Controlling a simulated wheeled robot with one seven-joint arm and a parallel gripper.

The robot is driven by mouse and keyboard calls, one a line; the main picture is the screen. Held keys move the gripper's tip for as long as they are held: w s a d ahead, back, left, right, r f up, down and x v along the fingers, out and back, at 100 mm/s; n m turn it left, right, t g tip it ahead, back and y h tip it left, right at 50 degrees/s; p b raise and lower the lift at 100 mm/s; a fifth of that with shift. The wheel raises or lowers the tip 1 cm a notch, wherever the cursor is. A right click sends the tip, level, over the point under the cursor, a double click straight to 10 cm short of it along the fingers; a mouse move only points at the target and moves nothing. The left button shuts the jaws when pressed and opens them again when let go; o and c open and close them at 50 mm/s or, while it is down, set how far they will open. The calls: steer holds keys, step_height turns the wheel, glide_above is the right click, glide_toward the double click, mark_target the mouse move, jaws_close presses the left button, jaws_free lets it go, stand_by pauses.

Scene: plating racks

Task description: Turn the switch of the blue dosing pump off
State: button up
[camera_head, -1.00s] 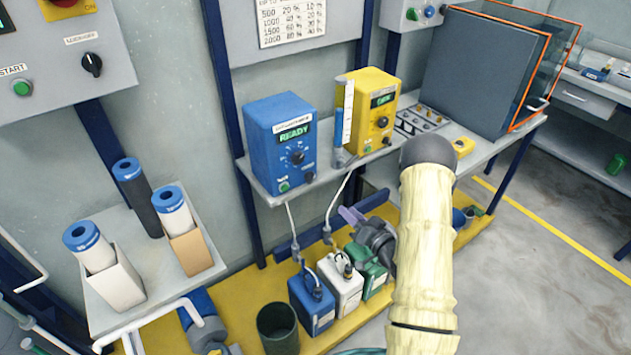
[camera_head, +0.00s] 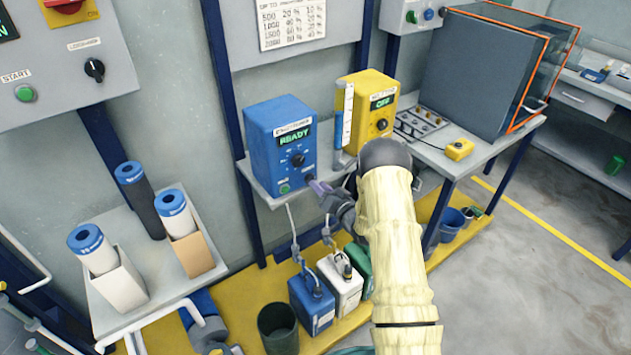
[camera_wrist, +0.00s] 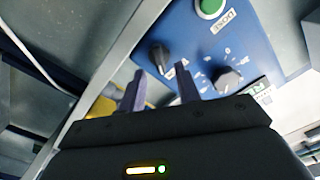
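The blue dosing pump (camera_head: 270,148) stands on the wall shelf, its display lit with READY. Its front has a round dial (camera_head: 297,160), a green button (camera_head: 284,188) and a small black switch (camera_head: 309,178) at the lower right corner. In the wrist view the pump's blue face (camera_wrist: 195,45) is seen close and turned around. The dark switch (camera_wrist: 158,57) shows just beyond and between my fingertips, with the dial (camera_wrist: 228,79) to the right. My gripper (camera_wrist: 160,82) is open and empty; in the head view its purple fingers (camera_head: 320,187) are close to the switch. Contact cannot be told.
A yellow pump (camera_head: 365,112) stands right of the blue one, with a clear tube (camera_head: 345,120) between them. The shelf edge (camera_head: 262,192) runs below the pump. Several canisters (camera_head: 313,305) with hoses stand underneath. A small yellow box (camera_head: 459,149) sits further right.

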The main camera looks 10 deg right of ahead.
steer(key=shift+x, duration=1.6)
steer(key=shift+c, duration=0.4)
jaws_close()
steer(key=shift+f+n+b, duration=0.1)
steer(key=shift+n+b, duration=0.2)
steer(key=shift+s+a+n+b, duration=0.1)
steer(key=shift+a+n+b, duration=0.05)
steer(key=shift+n+b, duration=3.1)
steer(key=shift+a+n+b, duration=0.15)
steer(key=shift+n+b, duration=2.9)
steer(key=shift+n, duration=0.4)
